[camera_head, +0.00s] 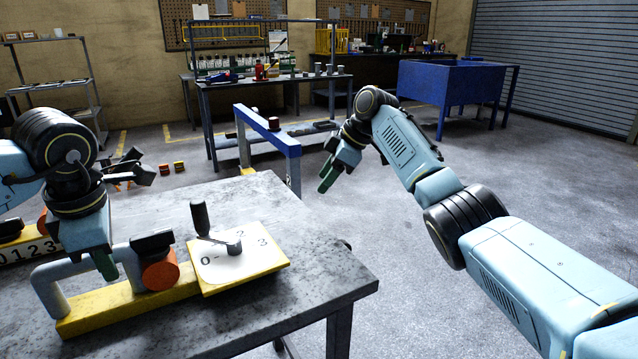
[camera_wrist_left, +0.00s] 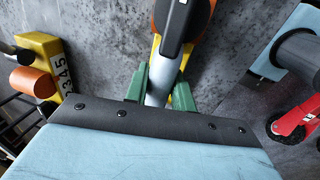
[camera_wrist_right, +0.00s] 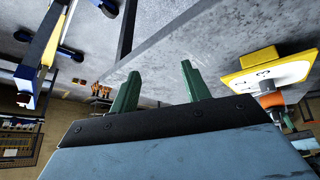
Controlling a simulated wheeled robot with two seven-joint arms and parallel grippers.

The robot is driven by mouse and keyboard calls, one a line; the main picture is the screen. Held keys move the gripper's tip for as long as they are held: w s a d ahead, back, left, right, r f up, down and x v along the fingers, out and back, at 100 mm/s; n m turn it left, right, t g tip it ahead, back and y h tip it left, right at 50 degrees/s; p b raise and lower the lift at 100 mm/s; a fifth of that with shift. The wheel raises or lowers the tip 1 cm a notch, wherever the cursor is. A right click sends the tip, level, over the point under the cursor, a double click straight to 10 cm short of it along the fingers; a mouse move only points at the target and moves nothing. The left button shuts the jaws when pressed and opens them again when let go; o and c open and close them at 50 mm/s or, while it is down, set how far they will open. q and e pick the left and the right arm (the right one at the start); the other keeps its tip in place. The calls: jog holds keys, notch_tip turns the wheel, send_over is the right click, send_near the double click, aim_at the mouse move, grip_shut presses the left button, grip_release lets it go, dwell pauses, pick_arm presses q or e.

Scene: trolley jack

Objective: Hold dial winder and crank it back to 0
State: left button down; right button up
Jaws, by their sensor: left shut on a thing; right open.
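The dial winder has a yellow base (camera_head: 130,305), a grey handle (camera_head: 50,285), an orange drum (camera_head: 161,272) and a tilted plate with a white numbered dial (camera_head: 225,268). Its crank (camera_head: 220,241) carries an upright black knob (camera_head: 200,218). The crank arm points left from the hub, between the visible 0 and 2; the 1 is not readable. My left gripper (camera_head: 104,262) is shut on the grey handle, which shows between its green fingers in the left wrist view (camera_wrist_left: 158,88). My right gripper (camera_head: 328,178) is open and empty, beyond the table's right edge, away from the crank.
The winder stands on a grey metal table (camera_head: 300,250). Another yellow numbered piece (camera_head: 35,250) lies at the left, partly behind my left arm. A blue frame (camera_head: 270,140) stands behind the table. The table right of the dial is clear. A blue bin (camera_head: 450,85) stands further back.

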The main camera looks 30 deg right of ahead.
jog(key=shift+s+d+f+m+h, duration=0.15)
jog(key=shift+s+d+f+m, duration=0.05)
jog(key=shift+d+f, duration=0.4)
jog(key=shift+s+d+f+m+h, duration=0.15)
jog(key=shift+d+f+m, duration=0.05)
jog(key=shift+d+f, duration=0.4)
jog(key=shift+r, duration=0.1)
